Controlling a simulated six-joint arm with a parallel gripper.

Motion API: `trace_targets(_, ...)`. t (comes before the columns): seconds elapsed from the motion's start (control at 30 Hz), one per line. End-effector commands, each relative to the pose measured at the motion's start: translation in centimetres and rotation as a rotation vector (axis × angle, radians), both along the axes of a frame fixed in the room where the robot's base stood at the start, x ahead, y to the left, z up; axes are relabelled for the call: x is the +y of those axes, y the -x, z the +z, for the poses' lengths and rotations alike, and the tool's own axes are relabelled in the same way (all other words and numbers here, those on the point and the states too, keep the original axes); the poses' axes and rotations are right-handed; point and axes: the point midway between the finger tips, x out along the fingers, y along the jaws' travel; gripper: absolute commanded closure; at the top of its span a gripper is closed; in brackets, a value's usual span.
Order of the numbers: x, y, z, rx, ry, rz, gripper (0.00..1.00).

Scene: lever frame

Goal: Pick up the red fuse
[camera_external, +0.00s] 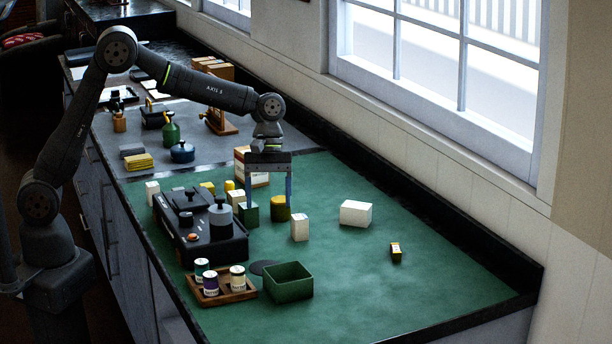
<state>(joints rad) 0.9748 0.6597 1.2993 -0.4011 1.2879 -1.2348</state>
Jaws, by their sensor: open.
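I cannot make out a red fuse in this view. Small cylinders with pale labels, one green-topped (201,266), one purple (211,282) and one whitish (237,279), stand in a wooden tray (250,293) at the front left. They may be fuses; none looks red. My gripper (269,203) points down above the back middle of the green mat, its two fingers apart. Nothing shows held between them. A dark green block (249,213) and an olive cylinder with a yellow top (281,210) are close below or behind the fingers.
A black lever device (213,249) with an orange button stands left of my gripper. A green open box (288,283) is beside the tray. White blocks (355,214) (300,228) and a small yellow-black block (396,252) lie right. The mat's (430,295) right front is clear.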

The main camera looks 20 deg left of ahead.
Motion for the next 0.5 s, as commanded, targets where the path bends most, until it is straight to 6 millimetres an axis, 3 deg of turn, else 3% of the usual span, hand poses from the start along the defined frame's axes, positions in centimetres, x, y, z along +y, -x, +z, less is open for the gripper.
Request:
trace_targets(0.17, -0.9, 0.0, 0.1, -0.037, 0.024, -0.053, 0.27)
trace_targets(0.27, -3.1, 0.0, 0.4, -0.132, 0.083, -0.194, 0.27)
trace_targets(0.5, -13.0, 0.9, 3.0, -0.554, 0.295, -0.821, 0.27)
